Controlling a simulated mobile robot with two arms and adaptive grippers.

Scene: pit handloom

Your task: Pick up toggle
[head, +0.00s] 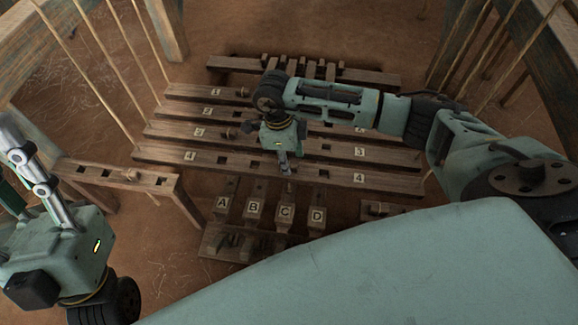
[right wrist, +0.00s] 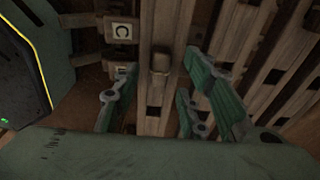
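My right gripper (head: 283,166) points down over the front numbered bar, above the lettered blocks. In the right wrist view its fingers (right wrist: 150,103) are spread, with nothing held between them. A small wooden peg that looks like a toggle (right wrist: 160,57) stands on a wooden beam just beyond the fingertips, apart from them. Which one the task means, I cannot tell. My left gripper (head: 25,165) is at the left edge, away from these; its opening is unclear.
Slotted bars (head: 215,160) numbered at their ends lie in rows. Blocks lettered A to D (head: 254,210) stand in front over a low rack (head: 225,252). A slotted bench (head: 95,172) stands left. Cords and posts (head: 165,28) flank the area. Bare earth floor lies around.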

